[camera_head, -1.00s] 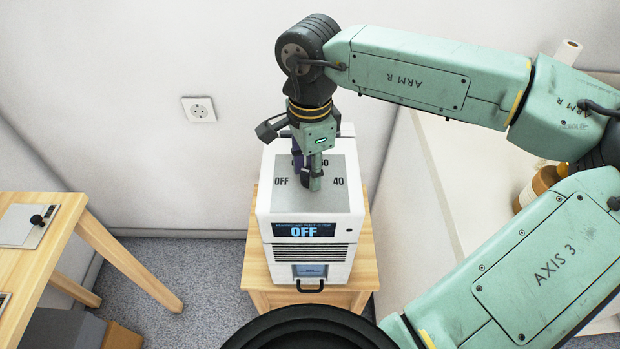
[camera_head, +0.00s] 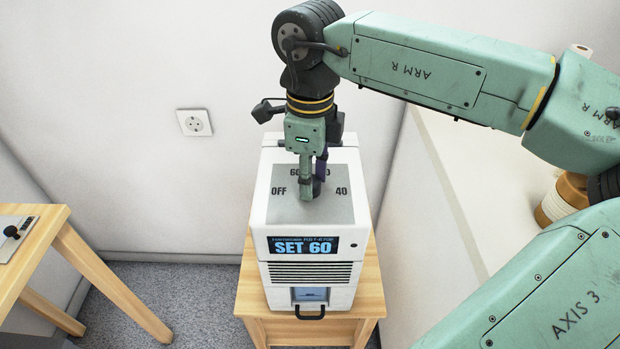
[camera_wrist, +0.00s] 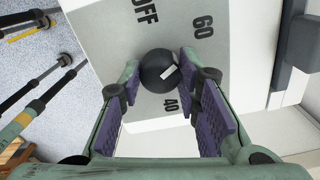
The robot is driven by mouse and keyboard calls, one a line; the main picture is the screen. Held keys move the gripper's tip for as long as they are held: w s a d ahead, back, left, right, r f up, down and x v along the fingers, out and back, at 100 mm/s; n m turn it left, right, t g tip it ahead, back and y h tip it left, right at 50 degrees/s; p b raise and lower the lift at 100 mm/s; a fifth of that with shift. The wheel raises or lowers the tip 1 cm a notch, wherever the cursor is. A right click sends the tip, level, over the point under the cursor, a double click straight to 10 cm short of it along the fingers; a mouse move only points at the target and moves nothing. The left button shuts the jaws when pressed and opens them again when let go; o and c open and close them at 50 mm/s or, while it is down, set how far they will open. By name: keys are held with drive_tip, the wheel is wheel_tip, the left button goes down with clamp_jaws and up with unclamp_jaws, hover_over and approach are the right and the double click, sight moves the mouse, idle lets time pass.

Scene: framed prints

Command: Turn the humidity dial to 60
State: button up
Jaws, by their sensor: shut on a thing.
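The white humidity unit (camera_head: 262,215) stands upright with a grey top plate marked OFF, 60, 40 and a partly hidden label.
The unit rests on a wooden stand (camera_head: 250,292). A wooden table (camera_head: 30,250) is at the left, with floor between it and the stand. A wall socket (camera_head: 194,122) is behind. A white surface with a brown-and-white roll (camera_head: 565,197) is at the right.

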idle(0.4)
drive_tip(key=o, duration=1.1)
drive_tip(key=shift+o, duration=0.2)
drive_tip(key=shift+r, duration=0.1)
wheel_tip(320, 180, up, 12)
